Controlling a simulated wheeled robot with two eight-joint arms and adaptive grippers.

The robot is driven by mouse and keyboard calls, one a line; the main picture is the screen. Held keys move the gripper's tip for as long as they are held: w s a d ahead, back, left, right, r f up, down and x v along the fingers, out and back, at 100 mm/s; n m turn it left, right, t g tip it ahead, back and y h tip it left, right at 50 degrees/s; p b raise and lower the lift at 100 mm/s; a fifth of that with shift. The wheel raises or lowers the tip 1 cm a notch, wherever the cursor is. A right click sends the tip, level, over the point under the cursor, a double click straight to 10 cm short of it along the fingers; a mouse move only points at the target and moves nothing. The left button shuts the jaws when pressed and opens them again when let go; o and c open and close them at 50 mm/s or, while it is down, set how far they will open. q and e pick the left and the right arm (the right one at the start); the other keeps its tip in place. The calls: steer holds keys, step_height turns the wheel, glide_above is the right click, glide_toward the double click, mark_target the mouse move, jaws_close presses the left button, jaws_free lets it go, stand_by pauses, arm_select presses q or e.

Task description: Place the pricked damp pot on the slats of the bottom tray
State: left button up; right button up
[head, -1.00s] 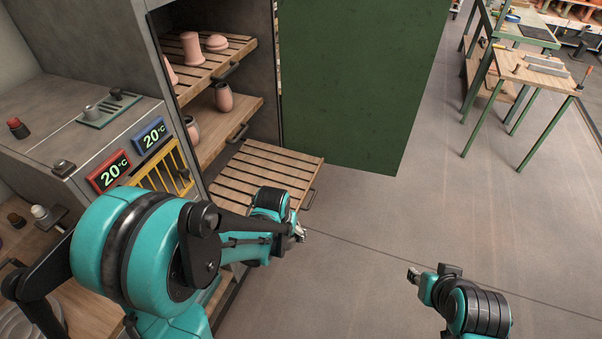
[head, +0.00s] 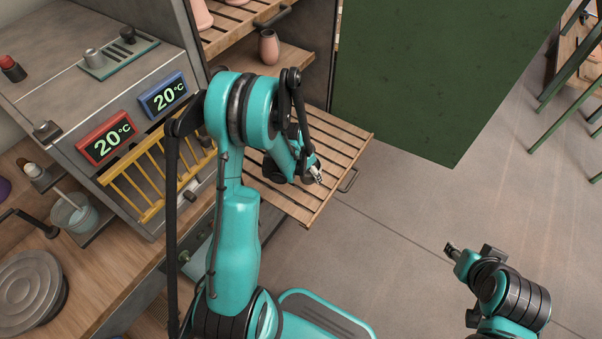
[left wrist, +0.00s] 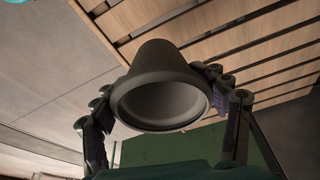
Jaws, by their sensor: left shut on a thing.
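The dark grey damp pot (left wrist: 160,85) is in my left gripper in the left wrist view, its round open rim facing the camera. Prick marks cannot be made out. My left gripper (left wrist: 168,108) is shut on it, one finger on each side. In the head view the left gripper (head: 316,174) is over the slats of the pulled-out bottom tray (head: 345,143); the pot is hidden there. The slats also show behind the pot in the left wrist view (left wrist: 215,45). Whether the pot touches them cannot be told. My right gripper (head: 452,250) is away over the floor.
A shelf above holds a pink pot (head: 268,46), with more pink ware on the tray higher up. A green door panel (head: 440,75) stands behind the bottom tray. A yellow rack (head: 155,180) is at the left.

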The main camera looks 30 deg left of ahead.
arm_select(q)
steer(key=a+f, duration=0.1)
steer(key=w+a+f+b, duration=0.1)
steer(key=a, duration=0.1)
steer(key=a+f, duration=0.1)
steer(key=shift+w+a, duration=0.35)
steer(key=shift+w, duration=0.05)
steer(key=shift+f+b, duration=1.1)
steer(key=shift+f, duration=0.9)
steer(key=shift+f, duration=0.1)
steer(key=o, duration=1.4)
